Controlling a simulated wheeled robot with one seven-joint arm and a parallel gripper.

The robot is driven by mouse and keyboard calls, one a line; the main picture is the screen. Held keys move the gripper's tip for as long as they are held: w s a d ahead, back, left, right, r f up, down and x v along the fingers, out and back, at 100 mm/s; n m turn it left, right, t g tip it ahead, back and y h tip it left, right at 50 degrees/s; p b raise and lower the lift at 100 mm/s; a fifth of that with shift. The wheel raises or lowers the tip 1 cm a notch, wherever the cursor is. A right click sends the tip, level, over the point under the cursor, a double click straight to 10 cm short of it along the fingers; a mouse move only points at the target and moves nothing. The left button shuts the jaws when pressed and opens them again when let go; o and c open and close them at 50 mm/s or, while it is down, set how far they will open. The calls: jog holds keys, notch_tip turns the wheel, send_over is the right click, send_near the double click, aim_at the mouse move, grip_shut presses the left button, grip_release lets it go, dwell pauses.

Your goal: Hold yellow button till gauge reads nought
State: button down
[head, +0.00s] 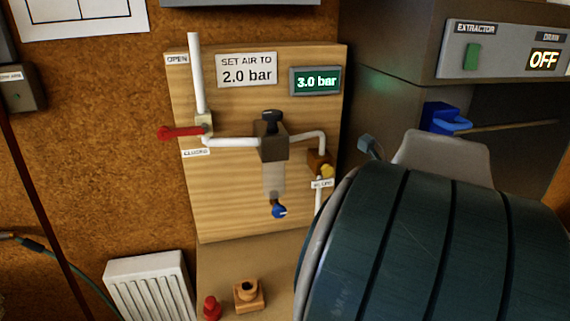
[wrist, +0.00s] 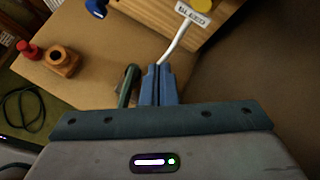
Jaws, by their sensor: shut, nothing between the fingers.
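The yellow button (head: 327,171) sits on a small brown block at the lower right of the wooden panel (head: 225,205). It also shows, partly cut off, at the top edge of the wrist view (wrist: 203,5). The green gauge display (head: 316,81) reads 3.0 bar. The button is not visibly pressed.
A sign (head: 247,70) says SET AIR TO 2.0 bar. A red lever (head: 181,132) points left. A black-knobbed regulator (head: 271,138) and blue knob (head: 279,211) are left of the button. A white pipe (wrist: 178,40) passes near my fingers. The extractor box (head: 505,50) reads OFF.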

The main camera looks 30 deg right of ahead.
jog(key=w+d+p, duration=0.1)
jog(key=w+d, duration=0.1)
jog(key=w, duration=0.6)
jog(key=shift+w, duration=0.1)
dwell(1.9)
jog(key=shift+w, duration=0.35)
jog(key=shift+w+d+p, duration=0.2)
jog(key=shift+w+p, duration=0.25)
jog(key=shift+w, duration=0.05)
dwell(0.8)
dwell(2.9)
jog(key=shift+s+a, duration=0.3)
jog(key=shift+s, duration=0.6)
